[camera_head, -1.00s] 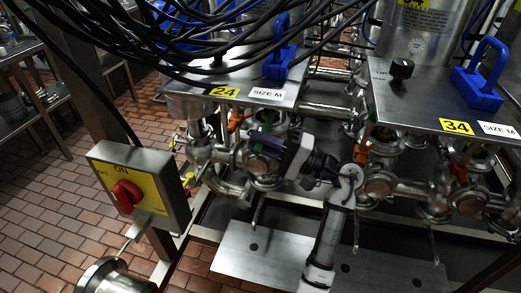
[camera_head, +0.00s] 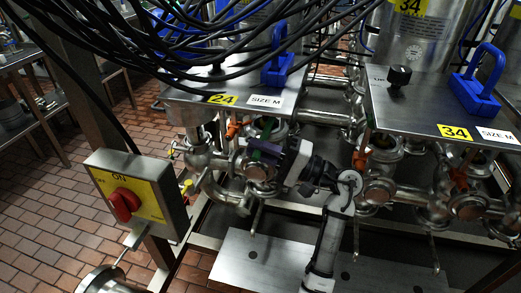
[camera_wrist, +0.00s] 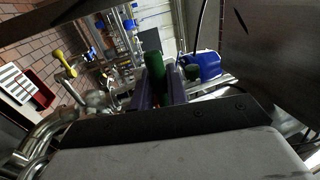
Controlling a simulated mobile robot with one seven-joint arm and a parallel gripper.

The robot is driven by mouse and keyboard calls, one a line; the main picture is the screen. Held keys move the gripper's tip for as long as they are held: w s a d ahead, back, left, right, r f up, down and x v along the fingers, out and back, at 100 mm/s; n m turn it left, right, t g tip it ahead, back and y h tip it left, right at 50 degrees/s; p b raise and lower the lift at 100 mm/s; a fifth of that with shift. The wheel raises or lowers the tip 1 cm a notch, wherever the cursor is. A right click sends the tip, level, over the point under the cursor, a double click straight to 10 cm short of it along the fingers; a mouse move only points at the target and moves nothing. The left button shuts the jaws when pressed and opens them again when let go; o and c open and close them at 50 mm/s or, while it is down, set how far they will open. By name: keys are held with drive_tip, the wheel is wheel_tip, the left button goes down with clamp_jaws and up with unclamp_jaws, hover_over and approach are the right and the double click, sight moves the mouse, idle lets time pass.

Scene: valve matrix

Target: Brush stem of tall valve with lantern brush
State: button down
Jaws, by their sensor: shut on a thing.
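My gripper (camera_head: 265,152) is in front of the pipework below the plate marked 24 in the head view. In the wrist view, its two dark purple fingers (camera_wrist: 161,88) are shut on a green piece (camera_wrist: 154,66), which looks like part of the lantern brush. The brush's bristles cannot be made out. Steel valves with orange handles stand under the plates, one handle (camera_head: 236,128) just left of my gripper and another (camera_head: 362,157) to its right. I cannot tell which is the tall valve, or whether the brush touches a stem.
Steel plates marked 24 (camera_head: 184,93) and 34 (camera_head: 410,112) overhang the pipes, with blue handled items (camera_head: 278,66) on top. Black cables hang above. A switch box (camera_head: 158,200) with a red knob stands at left.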

drive_tip(key=shift+s+a, duration=0.1)
drive_tip(key=shift+s, duration=0.05)
drive_tip(key=shift+s+a+r+b, duration=0.15)
drive_tip(key=shift+s+a+b, duration=0.1)
drive_tip(key=shift+s+b, duration=0.45)
drive_tip(key=shift+w, duration=0.2)
drive_tip(key=shift+w+d+r+b, duration=0.25)
drive_tip(key=shift+w+b, duration=0.4)
drive_tip(key=shift+b, duration=0.35)
drive_tip(key=shift+s+f, duration=0.15)
